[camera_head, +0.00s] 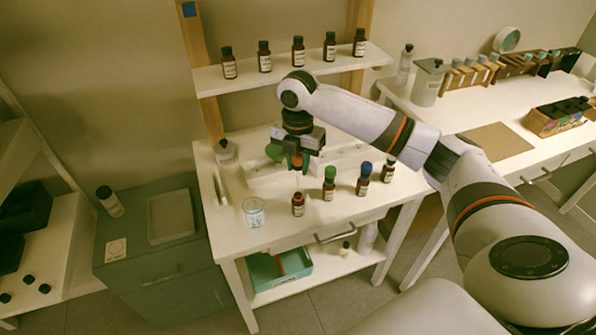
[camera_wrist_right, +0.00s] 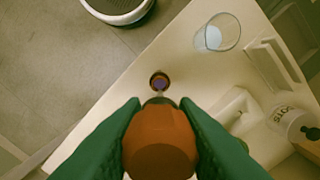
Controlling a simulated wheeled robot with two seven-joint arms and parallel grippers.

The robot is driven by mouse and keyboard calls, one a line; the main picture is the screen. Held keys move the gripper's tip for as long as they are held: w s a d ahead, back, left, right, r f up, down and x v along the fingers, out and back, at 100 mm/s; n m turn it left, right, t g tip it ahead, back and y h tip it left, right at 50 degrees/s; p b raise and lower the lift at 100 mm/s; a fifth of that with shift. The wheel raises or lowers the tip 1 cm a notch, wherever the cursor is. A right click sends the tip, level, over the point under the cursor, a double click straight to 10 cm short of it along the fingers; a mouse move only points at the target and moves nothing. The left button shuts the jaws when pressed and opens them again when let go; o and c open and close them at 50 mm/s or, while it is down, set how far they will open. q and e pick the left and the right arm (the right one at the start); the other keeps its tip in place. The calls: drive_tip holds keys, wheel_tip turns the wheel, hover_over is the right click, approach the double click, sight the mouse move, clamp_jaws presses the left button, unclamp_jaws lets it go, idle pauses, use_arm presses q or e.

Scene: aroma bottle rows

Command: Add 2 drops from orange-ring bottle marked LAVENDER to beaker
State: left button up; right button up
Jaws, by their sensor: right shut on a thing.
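My right gripper (camera_head: 297,166) is shut on an orange dropper cap (camera_wrist_right: 160,142), gripped between its green fingers in the wrist view. A thin pipette (camera_wrist_right: 159,97) points down from the cap toward the open mouth of a brown bottle (camera_wrist_right: 159,79). That bottle (camera_head: 298,206) stands upright on the white table, capless, directly below the gripper. I cannot tell whether the pipette tip is inside its mouth, and its label is too small to read. The glass beaker (camera_head: 254,212) stands left of the bottle and holds pale blue liquid; it also shows in the wrist view (camera_wrist_right: 218,35). My left gripper is out of view.
Right of the open bottle stand a green-capped bottle (camera_head: 329,184), a blue-capped bottle (camera_head: 364,179) and a dark-capped bottle (camera_head: 388,171). Several dark-capped bottles line the shelf (camera_head: 285,77) behind. A green cabinet (camera_head: 155,240) stands left of the table.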

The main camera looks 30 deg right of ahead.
sight(298, 183)
drive_tip(key=shift+f, duration=0.1)
idle(0.3)
drive_tip(key=shift+f, duration=0.9)
drive_tip(key=shift+c, duration=0.2)
drive_tip(key=shift+c, duration=1.3)
drive_tip(key=shift+f, duration=0.1)
drive_tip(key=shift+f+b, duration=0.85)
drive_tip(key=shift+f, duration=2.95)
